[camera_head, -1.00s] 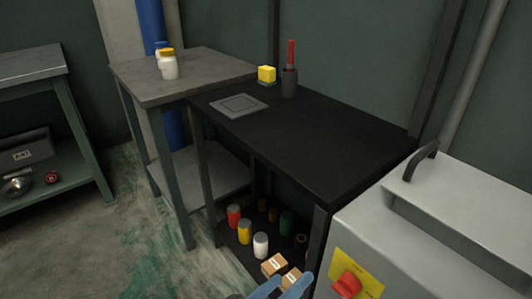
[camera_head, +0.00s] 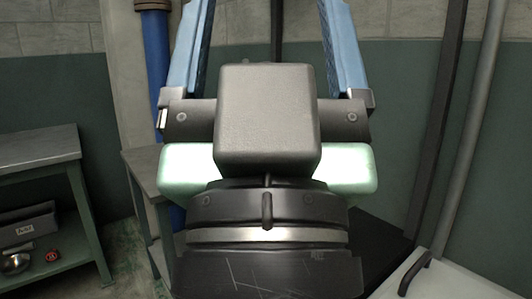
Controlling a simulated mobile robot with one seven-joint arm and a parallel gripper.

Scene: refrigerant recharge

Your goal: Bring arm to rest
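My gripper (camera_head: 266,12) fills the middle of the head view, raised close in front of the camera and pointing up. Its two blue fingers stand wide apart on either side, and their tips run to or past the top edge. I see nothing held between them; wall and a dark post show through the gap. The grey gripper body and dark wrist sit below the fingers and hide much of the worktables behind.
A grey-topped table (camera_head: 145,163) is partly hidden behind my gripper, with a blue pipe (camera_head: 158,55) behind it. A shelf bench (camera_head: 40,148) stands at left. The black table (camera_head: 385,235) and a grey machine with a handle (camera_head: 413,275) show at lower right.

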